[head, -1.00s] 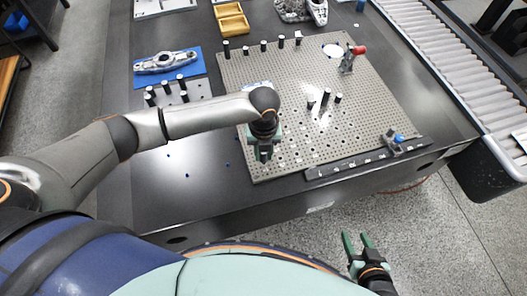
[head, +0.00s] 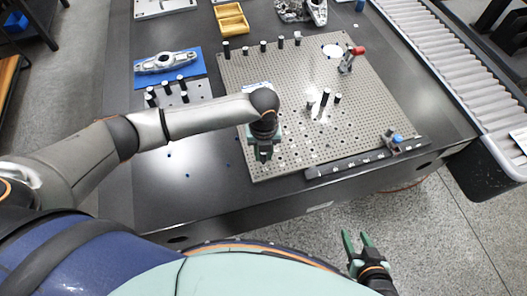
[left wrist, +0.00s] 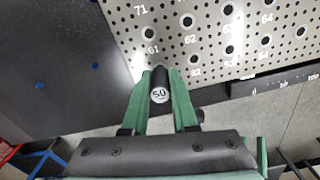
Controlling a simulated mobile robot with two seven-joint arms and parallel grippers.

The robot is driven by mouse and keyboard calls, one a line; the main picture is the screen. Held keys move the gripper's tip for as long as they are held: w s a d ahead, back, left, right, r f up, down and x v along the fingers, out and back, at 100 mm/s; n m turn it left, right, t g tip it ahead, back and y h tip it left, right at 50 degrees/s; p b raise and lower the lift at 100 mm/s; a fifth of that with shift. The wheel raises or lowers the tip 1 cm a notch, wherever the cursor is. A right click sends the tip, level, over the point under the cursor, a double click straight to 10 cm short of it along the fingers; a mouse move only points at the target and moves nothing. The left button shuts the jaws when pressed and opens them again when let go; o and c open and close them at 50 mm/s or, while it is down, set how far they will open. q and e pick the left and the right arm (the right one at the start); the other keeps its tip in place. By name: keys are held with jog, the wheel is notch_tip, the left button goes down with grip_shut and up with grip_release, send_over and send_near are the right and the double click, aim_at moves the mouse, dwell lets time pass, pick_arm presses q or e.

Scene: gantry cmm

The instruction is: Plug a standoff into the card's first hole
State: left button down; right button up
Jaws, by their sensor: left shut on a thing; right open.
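My left gripper (head: 264,150) is shut on a black standoff (left wrist: 160,85) whose white end cap reads 50. In the left wrist view the fingers (left wrist: 160,100) clasp it from both sides, near the edge of the grey perforated plate (left wrist: 190,22). Numbers such as 61, 62 and 52 are printed by the plate's larger holes. Whether the standoff touches the plate cannot be told. A small white and blue card (head: 256,86) lies on the plate in the head view, partly hidden by my left arm; its text is unreadable. My right gripper (head: 357,240) is open and empty in front of the table.
Black standoffs stand along the plate's back edge (head: 263,45) and right of my left gripper (head: 325,97). More stand in a smaller plate (head: 192,95). A red-handled clamp (head: 347,60) and a dark strip (head: 352,165) border the plate.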

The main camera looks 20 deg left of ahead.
pick_arm(q)
jog(key=shift+f+b, duration=0.35)
jog(key=shift+f, duration=0.5)
dwell(0.6)
jog(key=c, duration=0.6)
grip_release()
notch_tip(320, 180, up, 13)
jog(key=shift+f+p, duration=0.2)
jog(key=shift+p, duration=0.25)
jog(key=shift+s+f, duration=0.1)
jog(key=shift+s, duration=0.05)
